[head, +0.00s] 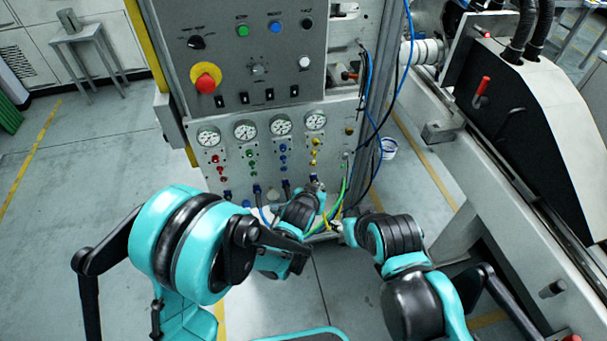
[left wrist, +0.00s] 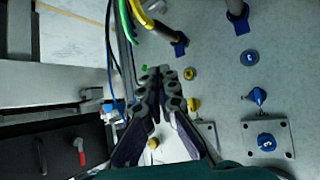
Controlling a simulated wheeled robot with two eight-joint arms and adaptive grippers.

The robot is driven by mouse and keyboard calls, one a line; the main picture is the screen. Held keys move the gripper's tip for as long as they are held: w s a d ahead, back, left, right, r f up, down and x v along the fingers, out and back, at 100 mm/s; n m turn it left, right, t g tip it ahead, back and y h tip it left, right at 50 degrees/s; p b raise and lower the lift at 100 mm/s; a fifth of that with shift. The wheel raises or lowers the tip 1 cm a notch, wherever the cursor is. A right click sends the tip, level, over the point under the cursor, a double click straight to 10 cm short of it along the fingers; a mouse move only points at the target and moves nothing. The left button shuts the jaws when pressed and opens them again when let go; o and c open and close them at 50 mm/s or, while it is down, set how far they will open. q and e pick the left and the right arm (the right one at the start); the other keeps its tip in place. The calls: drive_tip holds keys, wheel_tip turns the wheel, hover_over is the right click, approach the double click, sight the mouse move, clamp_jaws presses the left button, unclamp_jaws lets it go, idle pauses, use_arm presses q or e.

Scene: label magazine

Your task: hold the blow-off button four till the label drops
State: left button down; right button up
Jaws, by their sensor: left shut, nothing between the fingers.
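The lower panel (head: 225,165) of the machine carries coloured controls under gauges. In the left wrist view my left gripper (left wrist: 160,73) is shut and empty, its fingertips close in front of the panel. A round yellow button (left wrist: 190,73), in line with a blue button (left wrist: 249,57) and likely button four, sits just right of the fingertips. Whether they touch the panel is unclear. In the head view my left gripper (head: 316,186) is at the panel's lower right and hides that button. My right gripper (head: 338,227) is low beside the hoses; its fingers are unclear. I cannot make out a label.
Yellow and green hoses (head: 342,195) hang at the panel's lower right, near both grippers. A yellow knob (left wrist: 193,104) and a blue knob (left wrist: 257,96) stick out nearby. A red emergency stop (head: 205,78) is above. A black-sided machine (head: 540,110) stands right.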

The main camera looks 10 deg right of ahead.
sight(313, 164)
use_arm(q)
drive_tip(key=shift+s+d+f, duration=0.3)
drive_tip(key=shift+f, duration=0.15)
drive_tip(key=shift+s+d+f, duration=0.25)
drive_tip(key=shift+d+f, duration=0.05)
drive_tip(key=shift+f, duration=0.15)
drive_tip(key=shift+w+a, duration=0.2)
drive_tip(key=shift+w, duration=4.25)
drive_tip(key=shift+w, duration=0.4)
drive_tip(key=shift+w, duration=0.4)
drive_tip(key=shift+s, duration=0.8)
